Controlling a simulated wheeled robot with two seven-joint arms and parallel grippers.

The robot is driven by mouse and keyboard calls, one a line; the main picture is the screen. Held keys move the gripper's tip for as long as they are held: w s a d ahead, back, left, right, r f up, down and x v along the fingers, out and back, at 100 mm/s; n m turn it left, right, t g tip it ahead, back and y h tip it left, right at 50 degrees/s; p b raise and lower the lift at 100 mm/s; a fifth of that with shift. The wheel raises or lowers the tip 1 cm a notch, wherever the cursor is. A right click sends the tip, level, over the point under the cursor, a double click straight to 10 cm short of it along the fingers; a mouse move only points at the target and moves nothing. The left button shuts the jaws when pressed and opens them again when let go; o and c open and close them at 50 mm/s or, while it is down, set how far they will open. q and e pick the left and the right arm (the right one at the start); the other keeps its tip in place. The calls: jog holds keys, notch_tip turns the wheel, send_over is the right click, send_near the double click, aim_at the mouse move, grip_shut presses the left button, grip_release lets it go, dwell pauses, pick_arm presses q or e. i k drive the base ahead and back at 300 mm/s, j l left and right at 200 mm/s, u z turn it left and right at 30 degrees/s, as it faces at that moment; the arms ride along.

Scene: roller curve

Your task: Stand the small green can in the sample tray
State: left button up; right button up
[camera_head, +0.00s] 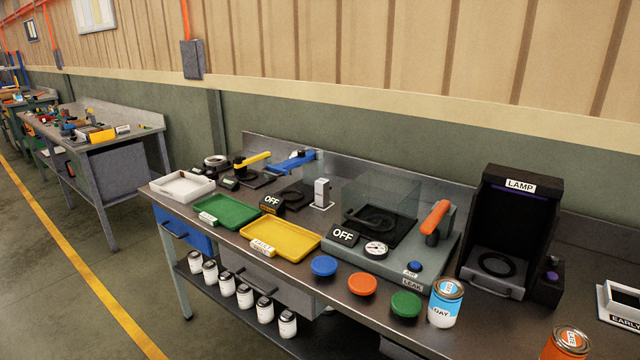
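I see no small green can on the part of the bench in view. A green tray (226,224) and a yellow tray (300,256) lie on the bench, left of centre, both apparently empty. A white tray (170,186) is at the bench's left end. The tray labels are too small to read surely, so I cannot tell which is the sample tray. A blue can labelled DAY (440,317) stands upright near the front edge. An orange can (566,346) is partly cut off at the bottom. Neither of my grippers is in view.
Blue (324,265), orange (362,284) and green (405,304) discs lie along the front. A leak tester (440,246) and a black lamp box (510,225) stand behind. Several white cans (244,296) stand on the lower shelf. A white holder marked EARLY (625,300) is at right.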

aim_at(175, 185)
jog(key=i+j, duration=0.2)
jog(key=j, duration=0.2)
jog(key=i+j, duration=0.2)
jog(key=j, duration=0.2)
jog(key=i+j, duration=0.2)
jog(key=j, duration=0.2)
jog(key=i+j, duration=0.2)
jog(key=j, duration=0.15)
jog(key=i+j, duration=0.2)
jog(key=j, duration=0.2)
jog(key=i+j, duration=0.25)
jog(key=j, duration=0.15)
